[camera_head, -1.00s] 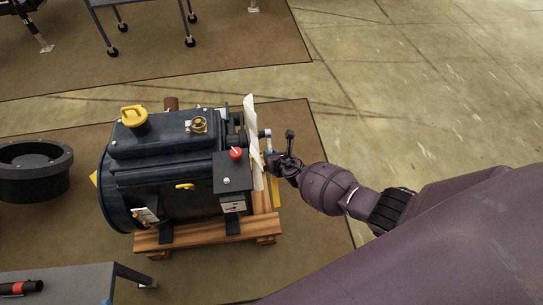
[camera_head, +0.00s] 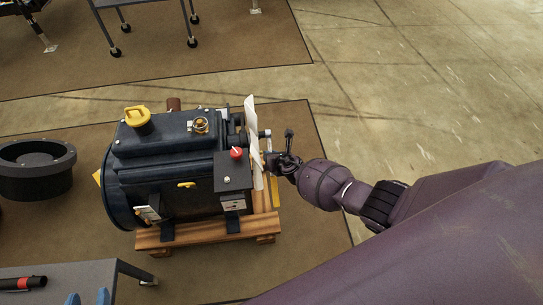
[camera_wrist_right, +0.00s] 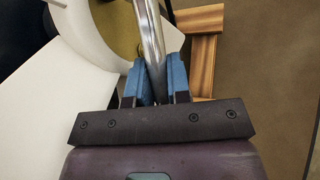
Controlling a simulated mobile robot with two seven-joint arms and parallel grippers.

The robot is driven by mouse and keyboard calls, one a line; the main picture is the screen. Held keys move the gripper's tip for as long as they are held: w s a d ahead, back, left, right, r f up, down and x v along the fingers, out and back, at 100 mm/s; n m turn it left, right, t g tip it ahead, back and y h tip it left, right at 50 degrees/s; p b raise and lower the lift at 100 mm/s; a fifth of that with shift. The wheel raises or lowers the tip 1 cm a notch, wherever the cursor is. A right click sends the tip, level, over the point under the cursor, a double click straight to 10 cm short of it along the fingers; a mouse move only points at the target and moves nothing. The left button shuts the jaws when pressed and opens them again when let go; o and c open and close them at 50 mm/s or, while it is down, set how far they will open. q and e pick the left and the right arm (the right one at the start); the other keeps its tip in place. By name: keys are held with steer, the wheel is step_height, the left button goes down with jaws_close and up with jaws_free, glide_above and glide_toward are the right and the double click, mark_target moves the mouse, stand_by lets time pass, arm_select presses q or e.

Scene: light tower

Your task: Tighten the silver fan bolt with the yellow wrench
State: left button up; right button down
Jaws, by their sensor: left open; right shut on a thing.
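The white-bladed fan (camera_head: 251,128) is on the right end of the dark blue engine (camera_head: 165,160). It also fills the left of the right wrist view (camera_wrist_right: 75,85). My right gripper (camera_head: 274,160) is beside the fan; its blue fingers (camera_wrist_right: 155,72) are shut on the silver shaft of the wrench (camera_wrist_right: 151,35). A yellow strip (camera_head: 275,191) below this gripper looks like the wrench's handle. The wrench's head is beside the fan hub; I cannot tell whether it is around the silver bolt, which I cannot make out. My left gripper (camera_head: 88,298) is open and empty at the bottom left.
The engine stands on a wooden pallet (camera_head: 205,231) on a brown mat. A grey table (camera_head: 75,277) with a black and red tool (camera_head: 22,284) is at the lower left, close to my left gripper. A black round tub (camera_head: 36,170) is at the left. The floor at upper right is clear.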

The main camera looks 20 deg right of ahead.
steer(key=shift+a, duration=0.45)
arm_select(q)
steer(key=shift+s+f+b, duration=0.2)
steer(key=shift+f+b, duration=0.3)
steer(key=shift+f, duration=0.3)
arm_select(e)
steer(key=shift+w, duration=0.1)
arm_select(q)
steer(key=shift+s+f, duration=0.15)
steer(key=shift+f, duration=0.3)
arm_select(e)
steer(key=s+d, duration=0.1)
steer(key=d, duration=0.5)
steer(key=shift+s, duration=0.25)
arm_select(q)
steer(key=shift+s, duration=0.1)
arm_select(e)
steer(key=shift+s+d+f, duration=0.1)
steer(key=shift+s, duration=0.05)
